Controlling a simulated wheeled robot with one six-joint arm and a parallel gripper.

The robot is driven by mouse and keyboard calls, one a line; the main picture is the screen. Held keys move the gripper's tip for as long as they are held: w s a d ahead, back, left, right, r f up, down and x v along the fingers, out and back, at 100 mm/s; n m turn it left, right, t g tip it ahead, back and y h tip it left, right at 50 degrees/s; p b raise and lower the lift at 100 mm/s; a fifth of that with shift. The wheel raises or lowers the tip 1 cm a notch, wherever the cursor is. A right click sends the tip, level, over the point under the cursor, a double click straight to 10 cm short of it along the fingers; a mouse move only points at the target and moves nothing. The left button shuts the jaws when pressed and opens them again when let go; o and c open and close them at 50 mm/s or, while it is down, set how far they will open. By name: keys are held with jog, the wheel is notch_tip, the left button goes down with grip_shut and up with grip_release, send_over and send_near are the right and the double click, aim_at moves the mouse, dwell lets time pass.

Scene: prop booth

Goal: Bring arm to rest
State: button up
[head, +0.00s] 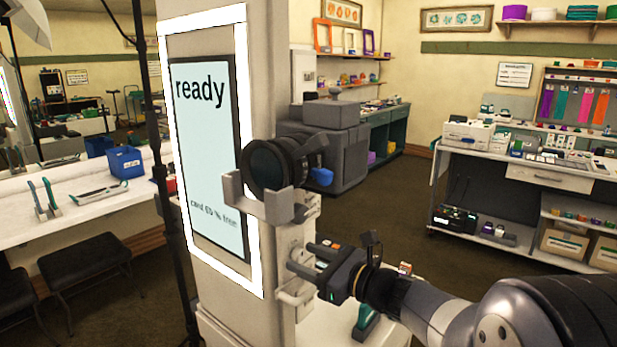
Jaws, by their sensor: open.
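My arm reaches in from the lower right of the head view. My gripper (308,272) is at its end, in front of the side of a pale booth column (277,90). Its jaws are open, and nothing shows between them. The fingertips are close to pale fittings on the column, and I cannot tell if they touch. A camera with a dark round lens (266,166) sits in a grey bracket (262,207) just above and left of my gripper. A lit screen (208,150) on the column reads "ready".
A small white table (385,334) with a green item stands below my gripper. A counter (90,205) and black stools (85,268) are at left. A dark grey machine (322,150) stands behind. A loaded workbench (540,175) is at right. Open floor (405,225) lies between them.

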jog(key=m+p, duration=0.5)
jog(key=p, duration=0.1)
jog(key=shift+r+p, duration=0.2)
jog(key=shift+p, duration=0.1)
jog(key=shift+f+m+p, duration=0.2)
jog(key=shift+m+p, duration=0.55)
jog(key=shift+m, duration=0.15)
jog(key=shift+s+f, duration=0.1)
